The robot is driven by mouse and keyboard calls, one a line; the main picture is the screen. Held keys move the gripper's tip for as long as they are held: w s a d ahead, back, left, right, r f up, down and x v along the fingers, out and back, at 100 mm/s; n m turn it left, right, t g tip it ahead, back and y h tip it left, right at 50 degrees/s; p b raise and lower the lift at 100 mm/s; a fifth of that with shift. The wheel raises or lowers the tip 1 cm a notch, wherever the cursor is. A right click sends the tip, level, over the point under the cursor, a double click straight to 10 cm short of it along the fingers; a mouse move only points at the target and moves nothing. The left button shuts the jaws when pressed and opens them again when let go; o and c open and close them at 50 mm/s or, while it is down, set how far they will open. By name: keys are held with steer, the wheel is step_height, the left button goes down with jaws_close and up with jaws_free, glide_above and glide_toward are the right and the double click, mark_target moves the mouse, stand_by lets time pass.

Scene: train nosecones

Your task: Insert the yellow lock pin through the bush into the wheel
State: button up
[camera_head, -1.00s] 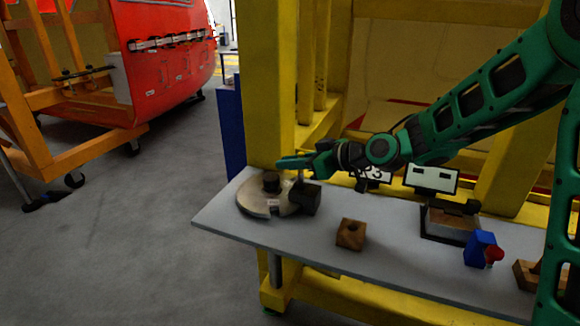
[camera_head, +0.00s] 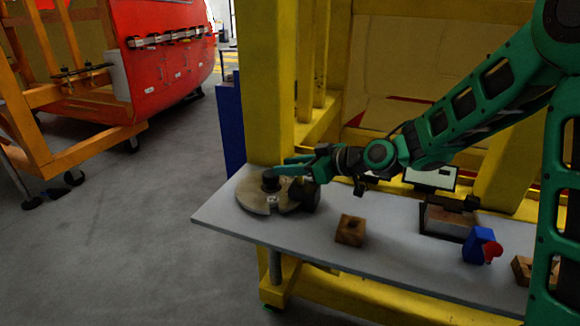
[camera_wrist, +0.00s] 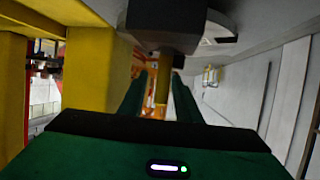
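The pale wheel (camera_head: 250,199) with a dark hub lies at the left end of the grey table, and its edge also shows in the wrist view (camera_wrist: 222,22). A dark block (camera_head: 305,196), perhaps the bush, stands at the wheel's right edge. It fills the top middle of the wrist view (camera_wrist: 165,20). My gripper (camera_head: 283,165) is just above this block, fingers pointing left. In the wrist view a narrow yellow strip (camera_wrist: 161,88), probably the lock pin, shows between the green fingers. I cannot tell whether they touch it. The pin's lower end is hidden.
On the grey table (camera_head: 300,238) are a wooden block (camera_head: 350,230) with a hole, a blue block (camera_head: 479,246) with a red part, and another wooden block (camera_head: 522,269). A yellow post (camera_head: 265,90) rises close behind the wheel. Open floor lies left.

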steer(key=shift+r, duration=0.45)
steer(key=v, duration=1.2)
steer(key=shift+r, duration=0.2)
